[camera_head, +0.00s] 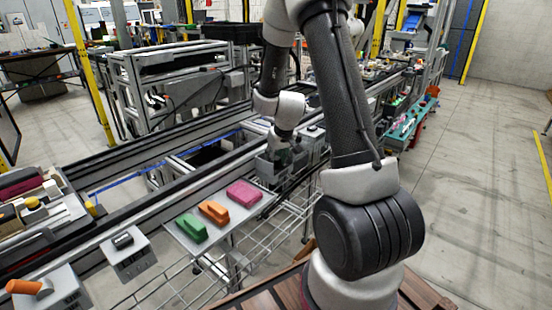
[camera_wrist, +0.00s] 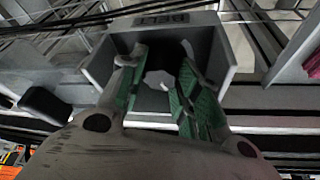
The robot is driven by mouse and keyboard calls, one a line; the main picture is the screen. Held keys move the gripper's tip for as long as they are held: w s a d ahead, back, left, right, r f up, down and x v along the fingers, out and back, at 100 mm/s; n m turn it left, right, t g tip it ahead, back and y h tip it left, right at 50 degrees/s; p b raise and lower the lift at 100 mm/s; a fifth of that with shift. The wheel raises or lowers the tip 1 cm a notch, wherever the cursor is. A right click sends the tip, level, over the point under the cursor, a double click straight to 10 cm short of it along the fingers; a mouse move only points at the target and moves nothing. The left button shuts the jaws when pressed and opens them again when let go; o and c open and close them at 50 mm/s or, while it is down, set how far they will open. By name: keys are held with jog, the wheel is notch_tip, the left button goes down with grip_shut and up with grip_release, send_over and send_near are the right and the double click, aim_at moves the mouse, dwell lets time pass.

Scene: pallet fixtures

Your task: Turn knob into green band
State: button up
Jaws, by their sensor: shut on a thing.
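My gripper (camera_wrist: 162,68) reaches into a grey box-like housing (camera_wrist: 97,68) in the wrist view. Its green-padded fingers stand either side of a small pale part, which I take to be the knob (camera_wrist: 158,80), and are shut on it. The knob is mostly hidden in shadow and by the fingers, so its angle cannot be read. The housing has a dark label on its far rim. In the head view my gripper (camera_head: 281,154) is at this housing (camera_head: 268,170), beside the rails. No green band can be made out in either view.
A tray (camera_head: 222,232) to the left holds a green block (camera_head: 191,228), an orange block (camera_head: 214,211) and a pink block (camera_head: 244,193). A grey box with a black handle (camera_head: 122,240) and an orange cylinder (camera_head: 28,287) are further left. Long conveyor rails (camera_head: 120,160) run behind.

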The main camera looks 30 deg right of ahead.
jog(key=o, duration=0.7)
jog(key=shift+o, duration=0.2)
jog(key=v, duration=1.2)
jog(key=shift+a, duration=0.1)
